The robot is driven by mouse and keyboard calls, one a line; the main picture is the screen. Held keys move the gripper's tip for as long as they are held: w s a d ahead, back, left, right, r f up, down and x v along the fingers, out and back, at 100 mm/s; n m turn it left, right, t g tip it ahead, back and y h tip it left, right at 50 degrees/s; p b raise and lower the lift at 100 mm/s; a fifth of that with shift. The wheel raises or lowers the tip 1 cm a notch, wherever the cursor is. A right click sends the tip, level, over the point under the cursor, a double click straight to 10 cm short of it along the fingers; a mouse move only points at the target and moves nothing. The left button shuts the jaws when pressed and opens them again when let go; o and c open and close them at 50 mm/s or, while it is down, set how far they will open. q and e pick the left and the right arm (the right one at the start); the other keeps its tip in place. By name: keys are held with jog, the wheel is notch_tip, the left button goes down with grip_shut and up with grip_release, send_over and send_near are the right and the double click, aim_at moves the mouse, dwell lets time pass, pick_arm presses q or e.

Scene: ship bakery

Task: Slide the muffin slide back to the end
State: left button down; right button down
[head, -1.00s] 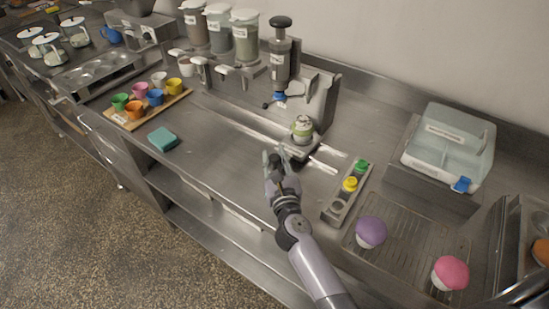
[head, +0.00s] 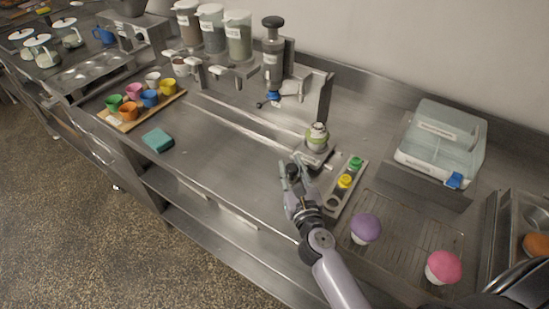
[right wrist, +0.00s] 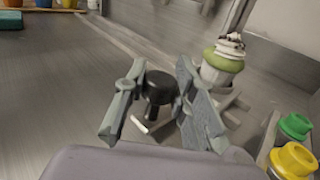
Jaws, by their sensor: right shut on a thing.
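The muffin slide (head: 312,157) is a small metal carriage at the right end of two long rails (head: 255,125). It carries a pale muffin (head: 317,137) with a green band, which also shows in the right wrist view (right wrist: 222,66). My right gripper (head: 292,172) is at the slide's front side. In the right wrist view its two fingers (right wrist: 158,98) stand on either side of a black knob (right wrist: 158,86) and are shut on it. My left gripper is not in view.
A narrow holder (head: 333,200) with green and yellow tops lies just right of the slide. A purple muffin (head: 365,228) and a pink muffin (head: 443,267) are on a wire rack. The dispenser (head: 274,60) stands behind the rails. A teal sponge (head: 157,140) lies left.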

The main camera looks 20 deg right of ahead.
jog(key=shift+s+d+f, duration=0.1)
jog(key=shift+s+d, duration=0.5)
jog(key=shift+s, duration=0.2)
jog(key=c, duration=1.8)
grip_release()
jog(key=o, duration=0.5)
jog(key=shift+s+d, duration=0.1)
